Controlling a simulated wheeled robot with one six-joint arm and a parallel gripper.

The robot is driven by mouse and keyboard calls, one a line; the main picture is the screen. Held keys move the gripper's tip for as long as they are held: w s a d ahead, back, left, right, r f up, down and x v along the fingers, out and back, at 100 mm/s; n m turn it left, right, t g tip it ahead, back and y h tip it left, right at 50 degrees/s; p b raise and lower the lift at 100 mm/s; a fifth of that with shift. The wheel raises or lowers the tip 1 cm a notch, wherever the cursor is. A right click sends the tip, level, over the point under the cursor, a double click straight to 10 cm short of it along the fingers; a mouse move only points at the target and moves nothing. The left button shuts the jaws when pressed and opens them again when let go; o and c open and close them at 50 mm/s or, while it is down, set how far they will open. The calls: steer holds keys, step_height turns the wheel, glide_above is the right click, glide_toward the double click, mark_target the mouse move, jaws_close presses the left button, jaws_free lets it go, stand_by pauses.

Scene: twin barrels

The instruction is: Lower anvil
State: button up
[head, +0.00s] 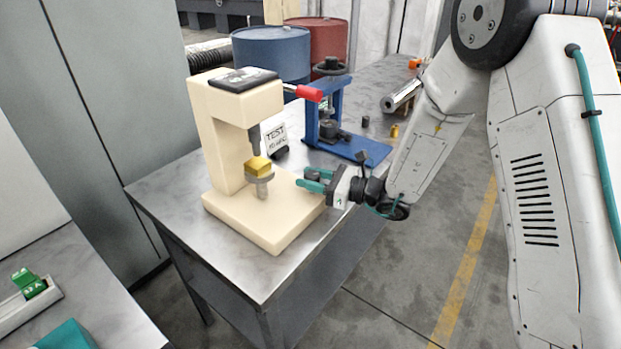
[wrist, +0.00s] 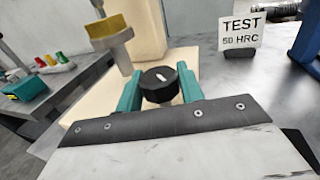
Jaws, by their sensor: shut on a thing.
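A cream hardness tester (head: 220,125) stands on the metal bench. Its grey anvil (head: 259,186) carries a gold block (head: 258,166), just below the indenter (head: 254,140); I cannot tell whether they touch. In the wrist view the anvil (wrist: 117,45) and the gold block (wrist: 103,28) show at upper left. My gripper (head: 312,181), with green fingers, is at the right side of the tester's base. In the wrist view my gripper (wrist: 160,90) is shut on a black knob (wrist: 160,83) with a white mark. The knob is hidden in the head view.
A red-tipped lever (head: 304,92) sticks out right from the tester's top. A "TEST 50 HRC" card (head: 276,139) stands behind the base. A blue press (head: 330,115) stands beyond my gripper. The bench's front left corner (head: 165,205) is clear.

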steer(key=m+t+h, duration=0.5)
steer(key=t, duration=0.2)
steer(key=shift+m, duration=0.3)
steer(key=shift+d+h, duration=0.1)
steer(key=shift+h, duration=0.3)
steer(key=o, duration=1)
steer(key=shift+w, duration=0.1)
steer(key=shift+v, duration=3.9)
steer(key=shift+c, duration=0.2)
